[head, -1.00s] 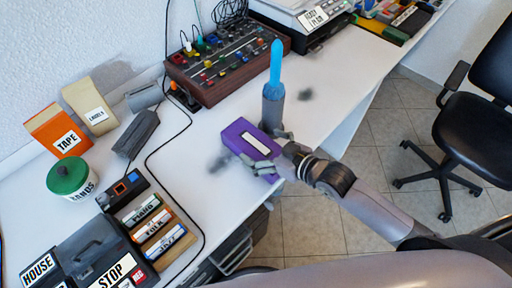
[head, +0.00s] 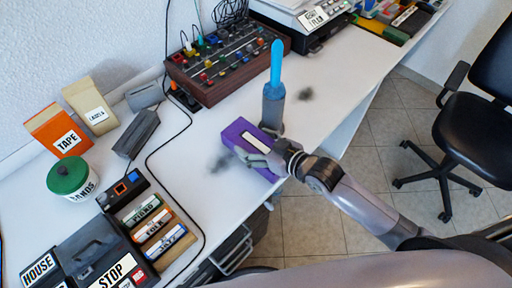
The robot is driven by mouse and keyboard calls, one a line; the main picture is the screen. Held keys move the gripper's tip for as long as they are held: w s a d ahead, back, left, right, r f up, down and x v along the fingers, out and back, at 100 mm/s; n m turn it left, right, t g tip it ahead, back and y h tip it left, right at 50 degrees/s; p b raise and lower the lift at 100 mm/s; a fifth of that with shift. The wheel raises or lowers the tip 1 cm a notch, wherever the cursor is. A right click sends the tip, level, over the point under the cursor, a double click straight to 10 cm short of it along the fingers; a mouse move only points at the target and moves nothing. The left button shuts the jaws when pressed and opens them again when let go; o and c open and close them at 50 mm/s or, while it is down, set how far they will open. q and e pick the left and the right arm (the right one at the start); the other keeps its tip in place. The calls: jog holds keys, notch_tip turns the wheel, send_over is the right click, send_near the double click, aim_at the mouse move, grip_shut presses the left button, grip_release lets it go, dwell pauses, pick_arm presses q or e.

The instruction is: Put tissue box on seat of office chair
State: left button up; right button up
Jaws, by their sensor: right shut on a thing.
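The tissue box, a purple box (head: 238,131) with a white slot on top, is near the front edge of the white desk, left of a grey holder with a blue upright piece. My right gripper (head: 257,157) reaches in from the lower right and is shut on the tissue box, covering part of its near side. I cannot tell whether the box touches the desk. The office chair (head: 484,128) stands on the tiled floor at the right, its black seat bare where visible. My left gripper is not in view.
The grey holder with the blue piece (head: 274,90) stands close behind the box. A mixer (head: 228,65) and cables lie behind it. Several boxes and a green-lidded jar (head: 69,178) fill the left of the desk. Tiled floor (head: 365,185) lies open between desk and chair.

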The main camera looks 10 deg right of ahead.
jog(key=shift+f, duration=0.2)
jog(key=c, duration=0.6)
jog(key=shift+o, duration=0.2)
jog(key=shift+r, duration=0.1)
